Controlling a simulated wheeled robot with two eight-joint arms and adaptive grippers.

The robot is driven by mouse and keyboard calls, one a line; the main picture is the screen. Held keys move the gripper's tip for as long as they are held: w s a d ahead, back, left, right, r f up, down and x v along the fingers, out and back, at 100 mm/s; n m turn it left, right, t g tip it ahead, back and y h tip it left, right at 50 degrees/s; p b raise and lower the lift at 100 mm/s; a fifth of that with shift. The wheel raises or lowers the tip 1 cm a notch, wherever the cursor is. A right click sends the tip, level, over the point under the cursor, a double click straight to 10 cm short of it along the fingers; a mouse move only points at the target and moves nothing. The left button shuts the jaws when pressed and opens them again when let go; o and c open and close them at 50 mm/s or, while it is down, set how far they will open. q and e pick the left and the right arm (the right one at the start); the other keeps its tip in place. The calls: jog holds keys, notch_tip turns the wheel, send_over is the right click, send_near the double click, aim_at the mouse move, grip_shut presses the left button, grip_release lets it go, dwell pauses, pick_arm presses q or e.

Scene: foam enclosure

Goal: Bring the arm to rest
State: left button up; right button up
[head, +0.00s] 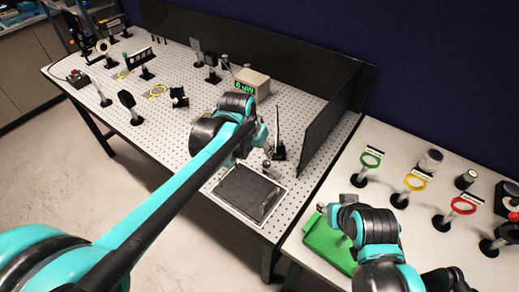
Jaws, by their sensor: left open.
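My left arm, teal and black, reaches from the lower left across the perforated table. Its gripper (264,150) is open near the table's right part, above and behind a dark pad, and largely hidden by the wrist. I see nothing held in it. My right arm comes in at the lower right. Its gripper (332,213) is over a green tray (322,240) on the right table, and its fingers are too small and covered to read.
The perforated table (190,130) carries several optical mounts and a display box (252,84) reading green digits. The dark pad (248,192) lies at its near right corner. A black panel (328,120) stands at its right edge. Coloured ring mounts (414,182) stand on the right table.

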pick_arm(q)
jog(key=s+a+f+n+t+y+b, duration=0.1)
jog(key=s+a+f+n, duration=0.1)
jog(key=s+a, duration=0.6)
jog(key=s+a+f+n+t+y+b, duration=0.1)
jog(key=s+a+n+t, duration=0.1)
jog(key=s+a, duration=0.5)
jog(key=s+n, duration=0.1)
jog(key=s, duration=0.2)
jog(key=shift+a+f, duration=0.35)
